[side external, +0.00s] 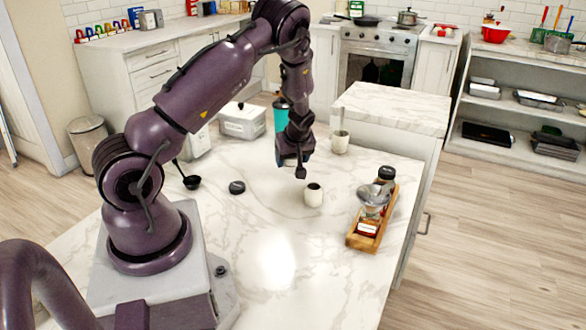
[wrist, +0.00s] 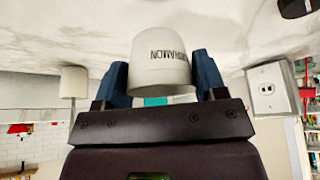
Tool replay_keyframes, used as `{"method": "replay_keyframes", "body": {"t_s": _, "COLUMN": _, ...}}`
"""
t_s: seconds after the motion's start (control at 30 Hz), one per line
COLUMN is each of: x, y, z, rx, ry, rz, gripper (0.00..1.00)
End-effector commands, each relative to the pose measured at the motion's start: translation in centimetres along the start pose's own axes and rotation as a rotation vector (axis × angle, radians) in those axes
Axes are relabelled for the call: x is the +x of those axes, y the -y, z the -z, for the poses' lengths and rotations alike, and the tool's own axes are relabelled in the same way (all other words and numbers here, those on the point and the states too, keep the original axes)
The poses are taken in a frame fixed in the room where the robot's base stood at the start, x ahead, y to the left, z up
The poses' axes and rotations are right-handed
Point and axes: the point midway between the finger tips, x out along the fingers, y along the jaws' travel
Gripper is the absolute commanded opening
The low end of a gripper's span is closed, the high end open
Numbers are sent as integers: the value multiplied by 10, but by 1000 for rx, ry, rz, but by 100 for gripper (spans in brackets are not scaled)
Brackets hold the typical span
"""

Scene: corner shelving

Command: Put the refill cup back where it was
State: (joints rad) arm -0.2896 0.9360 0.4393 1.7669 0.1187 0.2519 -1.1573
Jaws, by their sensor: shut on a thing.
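My gripper (side external: 297,163) is over the marble counter, pointing down, and its blue fingers also show in the wrist view (wrist: 160,82). It is shut on the refill cup (wrist: 160,60), a white cup with dark lettering that appears upside down. The wrist view is inverted, with the counter along its top. In the side view the held cup is hidden behind my gripper. Another pale cup (side external: 313,196) with a dark inside stands upright on the counter, just right of and below my gripper in the side view.
A wooden rack (side external: 361,240) with a metal funnel (side external: 373,198) and a dark-lidded jar (side external: 386,175) stands to the right. A pale utensil cup (side external: 340,143), teal tumbler (side external: 281,116) and white container (side external: 242,121) stand behind. A black lid (side external: 237,187) and ladle (side external: 192,182) lie left.

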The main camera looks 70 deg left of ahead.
Motion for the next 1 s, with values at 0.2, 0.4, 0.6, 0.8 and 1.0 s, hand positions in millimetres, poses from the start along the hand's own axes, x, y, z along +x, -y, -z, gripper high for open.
{"method": "replay_keyframes", "body": {"t_s": 0.2, "x": 25, "y": -4, "z": -7, "rx": 2, "ry": 2, "rz": 4, "gripper": 39}}
{"method": "replay_keyframes", "body": {"t_s": 0.4, "x": 37, "y": -5, "z": -12, "rx": -1, "ry": 0, "rz": -1, "gripper": 39}}
{"method": "replay_keyframes", "body": {"t_s": 0.6, "x": 37, "y": -5, "z": -12, "rx": -1, "ry": 0, "rz": -1, "gripper": 39}}
{"method": "replay_keyframes", "body": {"t_s": 0.8, "x": 39, "y": -4, "z": -14, "rx": -1, "ry": 0, "rz": 0, "gripper": 83}}
{"method": "replay_keyframes", "body": {"t_s": 1.0, "x": 39, "y": -5, "z": -14, "rx": -1, "ry": 0, "rz": 0, "gripper": 90}}
